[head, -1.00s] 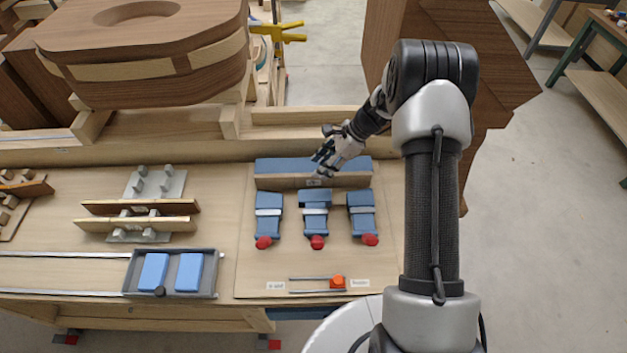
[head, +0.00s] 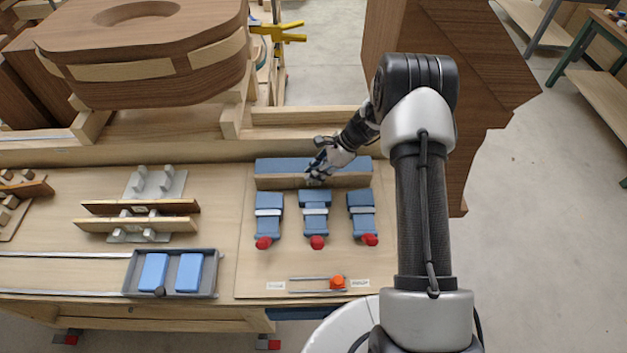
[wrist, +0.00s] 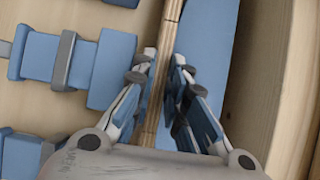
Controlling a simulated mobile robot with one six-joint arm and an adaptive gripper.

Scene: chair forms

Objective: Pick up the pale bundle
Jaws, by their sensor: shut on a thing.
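The pale bundle (head: 275,182) is a long strip of thin wooden layers standing on edge along the front of a blue block (head: 280,164). In the wrist view the bundle (wrist: 158,98) runs between my fingers, with its layered edge facing the camera. My gripper (head: 314,175) is at the middle of the bundle in the head view. In the wrist view my gripper (wrist: 163,70) has a finger on each side, shut on the bundle. The bundle sits where it was against the block; no lift shows. My fingers hide its middle in the head view.
Several blue clamps with red knobs (head: 317,242) stand in front of the bundle. A grey tray with two blue blocks (head: 216,280) lies front left. A slider with an orange knob (head: 337,283) is near the front edge. A large wooden form (head: 140,70) stands behind left.

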